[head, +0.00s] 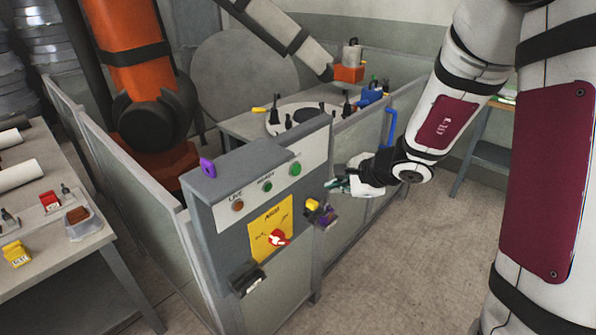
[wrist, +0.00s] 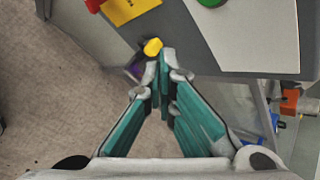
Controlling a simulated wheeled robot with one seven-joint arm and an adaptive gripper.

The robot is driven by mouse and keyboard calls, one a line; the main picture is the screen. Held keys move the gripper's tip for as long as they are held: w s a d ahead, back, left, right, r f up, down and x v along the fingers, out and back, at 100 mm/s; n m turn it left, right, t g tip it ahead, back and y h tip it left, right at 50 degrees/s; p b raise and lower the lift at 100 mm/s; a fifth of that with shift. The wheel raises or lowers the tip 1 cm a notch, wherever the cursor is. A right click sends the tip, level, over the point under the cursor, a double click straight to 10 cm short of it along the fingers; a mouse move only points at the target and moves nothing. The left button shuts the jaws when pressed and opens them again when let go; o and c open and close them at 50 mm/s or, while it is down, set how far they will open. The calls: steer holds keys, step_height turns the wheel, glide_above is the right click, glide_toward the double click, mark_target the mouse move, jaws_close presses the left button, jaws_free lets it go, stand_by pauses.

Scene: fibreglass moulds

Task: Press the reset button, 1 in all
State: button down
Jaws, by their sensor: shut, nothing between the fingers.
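The grey control cabinet (head: 262,165) has a white strip with an amber round part (head: 238,206), a smaller green one (head: 267,186) and a larger green button (head: 295,168). The label above the larger green button is too small to read, so I cannot confirm it is the reset button. A green round part (wrist: 210,2) shows cut off at the top of the wrist view. My gripper (head: 332,187) is shut and empty, just right of the cabinet in the head view. In the wrist view its fingertips (wrist: 165,62) meet near the cabinet's edge; contact is unclear.
A yellow plate with a red rotary switch (head: 279,238) is below the strip. A yellow-and-purple item (head: 320,212) sits at the cabinet's right edge. A purple padlock-like item (head: 207,167) is on top. Fence panels (head: 140,165) flank the cabinet. Floor (head: 400,270) at right is clear.

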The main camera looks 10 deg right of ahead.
steer(key=w+a, duration=0.4)
steer(key=w, duration=0.2)
steer(key=shift+a, duration=0.2)
stand_by(1.4)
steer(key=shift+w+a+b, duration=0.25)
steer(key=shift+w+b, duration=0.05)
steer(key=shift+b, duration=0.15)
steer(key=shift+w+a, duration=0.25)
steer(key=shift+w, duration=0.1)
stand_by(0.7)
steer(key=shift+s+d, duration=0.1)
steer(key=shift+s+d+b, duration=0.4)
steer(key=shift+s+b, duration=0.1)
steer(key=shift+s, duration=0.1)
steer(key=shift+s+d+b, duration=0.25)
steer(key=shift+s+d, duration=0.5)
steer(key=shift+s, duration=0.3)
steer(key=shift+s+d+b, duration=0.2)
steer(key=shift+s+d, duration=0.55)
steer(key=shift+s, duration=0.25)
